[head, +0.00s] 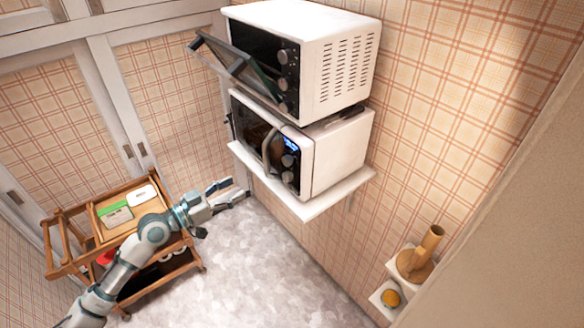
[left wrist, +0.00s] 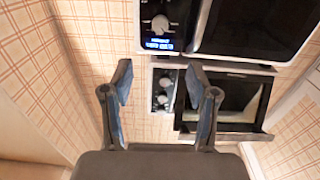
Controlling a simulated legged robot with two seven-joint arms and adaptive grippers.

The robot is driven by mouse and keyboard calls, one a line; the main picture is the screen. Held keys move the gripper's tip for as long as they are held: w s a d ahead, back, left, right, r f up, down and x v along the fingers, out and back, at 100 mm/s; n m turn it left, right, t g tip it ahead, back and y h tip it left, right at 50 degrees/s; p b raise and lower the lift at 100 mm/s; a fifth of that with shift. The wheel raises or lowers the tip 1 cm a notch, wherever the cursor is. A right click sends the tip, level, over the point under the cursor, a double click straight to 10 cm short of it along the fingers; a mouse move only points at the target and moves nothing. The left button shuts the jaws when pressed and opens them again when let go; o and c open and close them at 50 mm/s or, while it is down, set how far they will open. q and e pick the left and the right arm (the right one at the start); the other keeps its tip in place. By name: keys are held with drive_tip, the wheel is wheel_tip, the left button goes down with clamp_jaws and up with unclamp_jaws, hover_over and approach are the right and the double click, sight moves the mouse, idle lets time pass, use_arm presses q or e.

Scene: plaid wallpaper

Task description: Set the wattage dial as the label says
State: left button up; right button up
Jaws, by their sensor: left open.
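A white microwave (head: 340,152) with a lit blue display (head: 291,144) sits on a wall shelf. Its front carries round dials (head: 288,160); their settings are too small to read. In the left wrist view one dial (left wrist: 160,24) shows beside the lit display. A green and white package (head: 116,215) lies on the wooden cart; I cannot read any label on it. My left gripper (head: 228,191) is open and empty, left of and below the microwave, apart from it. Its spread fingers also show in the left wrist view (left wrist: 160,75). My right gripper is out of view.
A white oven (head: 340,65) with its glass door (head: 225,55) hanging open stands above the microwave. The shelf (head: 318,204) juts from the plaid wall. The wooden cart (head: 60,270) stands left. Small wall shelves hold a wooden object (head: 418,255). The floor below is clear.

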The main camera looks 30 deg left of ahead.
use_arm(q)
drive_tip(key=p+x, duration=0.1)
drive_tip(key=x, duration=0.4)
drive_tip(key=p, duration=0.4)
approach(284, 162)
drive_tip(key=w, duration=0.1)
drive_tip(key=p+x, duration=0.2)
drive_tip(key=x, duration=0.4)
drive_tip(key=shift+d, duration=0.2)
drive_tip(key=shift+x, duration=0.75)
drive_tip(key=shift+f, duration=0.1)
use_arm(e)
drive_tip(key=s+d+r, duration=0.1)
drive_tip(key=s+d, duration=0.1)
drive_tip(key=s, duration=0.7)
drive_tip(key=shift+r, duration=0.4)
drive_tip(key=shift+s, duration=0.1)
use_arm(q)
clamp_jaws()
